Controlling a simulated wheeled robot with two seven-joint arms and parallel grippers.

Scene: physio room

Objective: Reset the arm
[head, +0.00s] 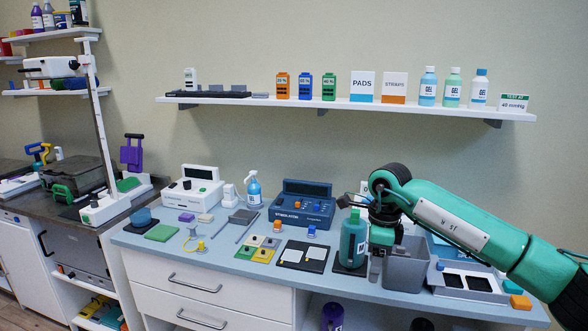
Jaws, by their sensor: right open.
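My right arm, green with a black wrist, reaches in from the right edge. Its gripper (375,268) points down over the front right of the blue-grey counter (220,262). The jaws are small in the picture and look empty. A teal bottle (352,240) stands upright just left of the gripper on a dark pad, partly covered by the wrist parts. I cannot tell whether they touch. A grey bin (406,268) stands close behind and right of the gripper. My left gripper is out of view.
A blue device (300,205), a white device (193,190) and a spray bottle (254,189) stand at the back. Coloured pads (262,254) and a black tray (303,257) lie in front. A two-slot tray (470,283) sits under the forearm. A wall shelf (350,105) holds bottles and boxes.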

